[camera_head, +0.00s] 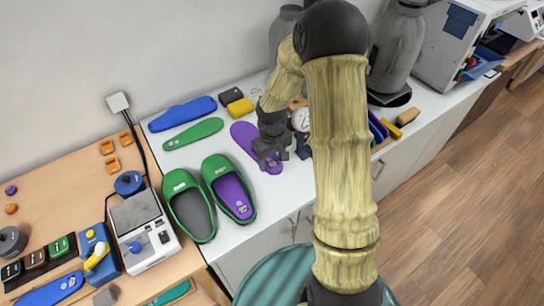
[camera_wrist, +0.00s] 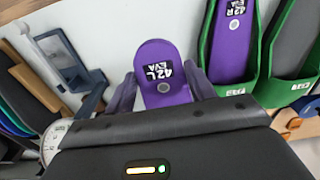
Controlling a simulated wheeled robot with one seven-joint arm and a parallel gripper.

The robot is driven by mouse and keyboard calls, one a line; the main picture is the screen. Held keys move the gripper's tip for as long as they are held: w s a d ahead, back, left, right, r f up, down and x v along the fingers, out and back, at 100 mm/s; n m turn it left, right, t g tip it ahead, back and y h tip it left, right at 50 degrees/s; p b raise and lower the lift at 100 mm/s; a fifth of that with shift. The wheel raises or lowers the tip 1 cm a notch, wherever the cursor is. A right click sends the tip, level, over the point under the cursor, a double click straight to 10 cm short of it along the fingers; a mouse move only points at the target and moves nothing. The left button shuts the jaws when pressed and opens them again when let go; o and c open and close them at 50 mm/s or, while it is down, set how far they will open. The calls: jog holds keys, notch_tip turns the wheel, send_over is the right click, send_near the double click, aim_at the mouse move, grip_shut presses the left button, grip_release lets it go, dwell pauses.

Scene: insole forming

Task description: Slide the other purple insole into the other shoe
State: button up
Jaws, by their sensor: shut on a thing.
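The purple insole (camera_head: 243,136) lies along the white bench, right of the shoes in the head view. In the wrist view this insole (camera_wrist: 150,58) shows a "42L EVA" label between the fingers. My gripper (camera_head: 271,160) is shut on it near its front end; it also shows in the wrist view (camera_wrist: 163,88). One green shoe (camera_head: 175,181) has a bare grey inside. The other green shoe (camera_head: 214,165), beside it, holds a purple insole (camera_head: 233,194), labelled "42R" in the wrist view (camera_wrist: 233,45). The held insole's middle is partly hidden by my gripper.
A green insole (camera_head: 193,134) and a blue insole (camera_head: 182,114) lie behind the shoes. A dial gauge (camera_head: 301,120) stands close right of my gripper. A white scale-like device (camera_head: 145,230) stands left of the shoes. The bench in front of the held insole is bare.

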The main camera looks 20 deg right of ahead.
jog(key=shift+s+d+r+p, duration=0.1)
jog(key=shift+s+r+p, duration=0.05)
jog(key=shift+r+p, duration=0.7)
jog(key=shift+s+r+p, duration=0.15)
jog(key=shift+r+p, duration=0.5)
jog(key=shift+p, duration=0.25)
jog(key=shift+f, duration=0.1)
jog(key=shift+w, duration=0.1)
jog(key=shift+f, duration=0.15)
notch_tip(320, 180, down, 12)
jog(key=m+b, duration=0.1)
jog(key=m, duration=0.2)
jog(key=shift+m, duration=0.3)
